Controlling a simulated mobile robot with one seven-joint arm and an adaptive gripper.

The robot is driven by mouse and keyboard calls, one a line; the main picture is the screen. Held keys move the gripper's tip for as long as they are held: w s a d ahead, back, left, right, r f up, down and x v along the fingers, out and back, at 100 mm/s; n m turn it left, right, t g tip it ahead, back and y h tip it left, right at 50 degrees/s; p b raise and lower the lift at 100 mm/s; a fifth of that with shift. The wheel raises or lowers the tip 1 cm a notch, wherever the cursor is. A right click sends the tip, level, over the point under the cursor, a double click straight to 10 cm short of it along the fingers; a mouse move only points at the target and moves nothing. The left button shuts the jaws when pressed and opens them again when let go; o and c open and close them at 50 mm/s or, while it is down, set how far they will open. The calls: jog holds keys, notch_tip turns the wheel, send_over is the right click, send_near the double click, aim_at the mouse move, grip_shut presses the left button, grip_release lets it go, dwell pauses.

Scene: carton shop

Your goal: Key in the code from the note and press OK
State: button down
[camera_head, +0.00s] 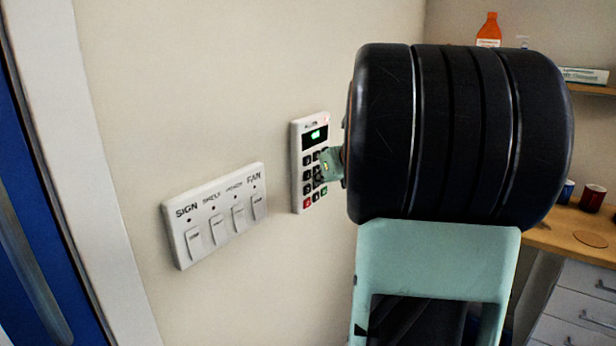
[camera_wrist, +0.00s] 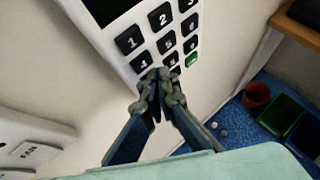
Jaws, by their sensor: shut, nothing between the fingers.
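The white keypad (camera_head: 296,170) is fixed to the wall, with a small dark display (camera_head: 315,134) showing green characters too small to read. It has black number keys, a red key (camera_head: 307,203) and a green key (camera_head: 324,191) at the bottom. The wrist view shows keys 1 (camera_wrist: 130,41), 4 (camera_wrist: 142,62) and 5 (camera_wrist: 167,42), and a green key (camera_wrist: 191,60). My gripper (camera_wrist: 159,80) is shut and empty, its tips at the lower keys, hiding those below the 4. I cannot tell whether they touch. No note with a code is visible.
A white switch panel (camera_head: 215,221) with several rocker switches, labelled SIGN to FAN, is left of the keypad. A blue door edge (camera_head: 35,200) is at far left. A wooden counter (camera_head: 570,246) and a shelf with an orange bottle (camera_head: 489,31) are at right.

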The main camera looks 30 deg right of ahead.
jog(key=shift+w, duration=0.15)
dwell(0.6)
jog(key=shift+w+a+p, duration=0.15)
jog(key=shift+w+p, duration=0.1)
jog(key=shift+p, duration=0.05)
jog(key=shift+w+a, duration=0.15)
jog(key=shift+w, duration=0.2)
dwell(0.6)
dwell(0.3)
jog(key=shift+s+d, duration=0.25)
jog(key=shift+s, duration=0.45)
jog(key=shift+s, duration=0.1)
jog(key=s, duration=0.1)
jog(key=s+d, duration=0.1)
jog(key=s, duration=0.1)
jog(key=s+d, duration=0.1)
jog(key=shift+s+b, duration=0.25)
jog(key=shift+b, duration=0.1)
dwell(1.6)
